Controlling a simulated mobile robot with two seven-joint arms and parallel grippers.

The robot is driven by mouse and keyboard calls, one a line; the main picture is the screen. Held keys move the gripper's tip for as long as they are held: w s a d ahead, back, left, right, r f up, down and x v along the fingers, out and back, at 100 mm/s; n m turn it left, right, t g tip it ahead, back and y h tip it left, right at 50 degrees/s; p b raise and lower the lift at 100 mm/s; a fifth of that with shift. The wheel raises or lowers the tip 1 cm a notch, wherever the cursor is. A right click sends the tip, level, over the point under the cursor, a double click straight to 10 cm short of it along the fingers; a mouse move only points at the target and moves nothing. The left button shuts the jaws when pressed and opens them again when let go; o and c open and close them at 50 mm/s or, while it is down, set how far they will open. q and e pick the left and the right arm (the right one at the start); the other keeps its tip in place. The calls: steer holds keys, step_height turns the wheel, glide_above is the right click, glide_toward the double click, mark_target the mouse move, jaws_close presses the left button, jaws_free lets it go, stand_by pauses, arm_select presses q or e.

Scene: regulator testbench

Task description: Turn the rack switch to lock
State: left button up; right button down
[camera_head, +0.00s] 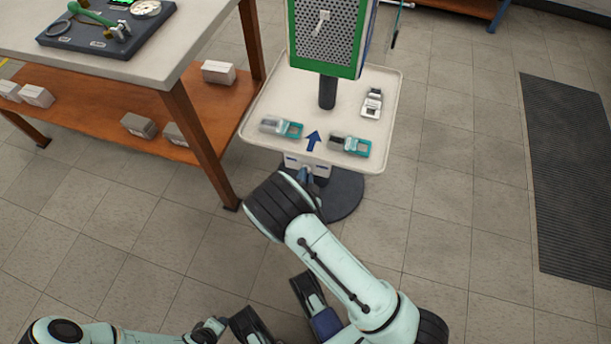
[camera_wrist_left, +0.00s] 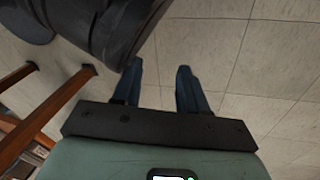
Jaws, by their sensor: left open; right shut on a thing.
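The rack is a white tray stand (camera_head: 262,112) with a green-framed pegboard (camera_head: 325,30) above it. A small pale panel (camera_head: 321,169) with dark blue marks sits under the tray's front edge, above the round dark base. My right gripper (camera_head: 304,174) is at this panel, shut on a small part there. The fingers and wrist hide the switch, so its shape and angle cannot be told. My left gripper (camera_wrist_left: 159,88) is open and empty in the left wrist view, its two blue fingers apart over the floor, away from the panel.
Several handheld devices (camera_head: 350,145) and a blue arrow mark (camera_head: 313,140) are on the tray. A workbench (camera_head: 110,45) with a wooden lower shelf stands at the left. A dark ribbed mat (camera_head: 580,170) lies at the right. The floor between the stand and mat is clear.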

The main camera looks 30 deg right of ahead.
arm_select(q)
steer(key=shift+w+d+r+p, duration=0.15)
steer(key=shift+d+r+p, duration=0.2)
steer(key=shift+r, duration=0.3)
steer(key=shift+w+d+r+p, duration=0.15)
steer(key=shift+r+p, duration=0.3)
steer(key=shift+r, duration=0.25)
steer(key=shift+w+d+r+p, duration=0.15)
steer(key=shift+d+r+p, duration=0.2)
steer(key=shift+r, duration=0.3)
arm_select(e)
steer(key=shift+w+a+f+n+g+h, duration=0.1)
steer(key=shift+w+a+n+g+h, duration=0.1)
steer(key=shift+n+g+h, duration=1.3)
steer(key=shift+w+a+r+n+g+h, duration=0.1)
steer(key=shift+w+a+n+g+h, duration=0.3)
steer(key=shift+n, duration=1.95)
steer(key=shift+w+f+n+g+h, duration=0.1)
steer(key=shift+n+g+h, duration=0.9)
steer(key=shift+n, duration=0.95)
arm_select(q)
steer(key=shift+a, duration=0.15)
arm_select(e)
steer(key=shift+s, duration=0.1)
steer(key=c, duration=1.1)
jaws_free()
steer(key=shift+c, duration=0.2)
